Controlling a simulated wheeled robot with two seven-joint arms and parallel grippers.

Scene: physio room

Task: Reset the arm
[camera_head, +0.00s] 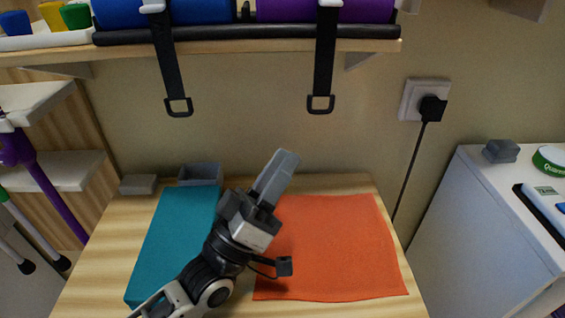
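My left gripper (277,172) is over the wooden table (110,250). Its arm comes in from the bottom left, and the gripper points up and to the right, toward the wall. Its grey fingers look close together, with nothing visible between them. The arm hides part of the teal block's right side. My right gripper is not in this view.
A grey tray (200,173) and a small grey block (138,184) are at the table's back left. A shelf (220,47) with rolls and hanging straps is above. A plugged-in cable (410,170) hangs right of the table. A white cabinet (480,235) stands at the right.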

